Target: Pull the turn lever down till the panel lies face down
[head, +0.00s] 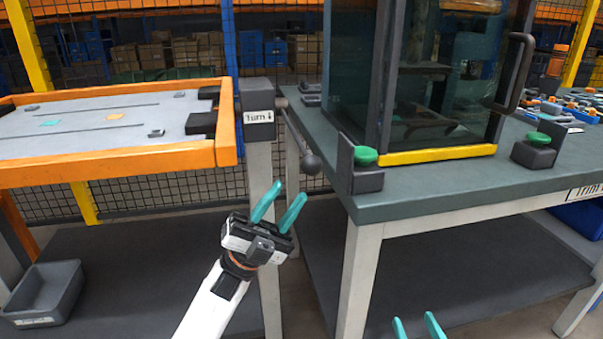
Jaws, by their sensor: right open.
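The turn lever (296,130) is a dark rod with a round ball knob (311,164) at its lower end. It slopes down toward me from a grey box with a "Turn" label (260,116) and a down arrow. The orange-framed panel (122,160) lies roughly level at the left, with its grey face and several small parts showing on top. My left gripper (289,190) is below and slightly left of the knob, apart from it, with teal fingers spread and nothing between them. My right gripper (418,322) shows only its open, empty fingertips at the bottom edge.
A green-topped workbench (440,196) stands at the right with a glass-doored cabinet (430,80) and two green buttons (366,156) (538,139). A grey bin (45,292) sits at lower left. A white post (265,170) stands under the lever box, close to my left gripper.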

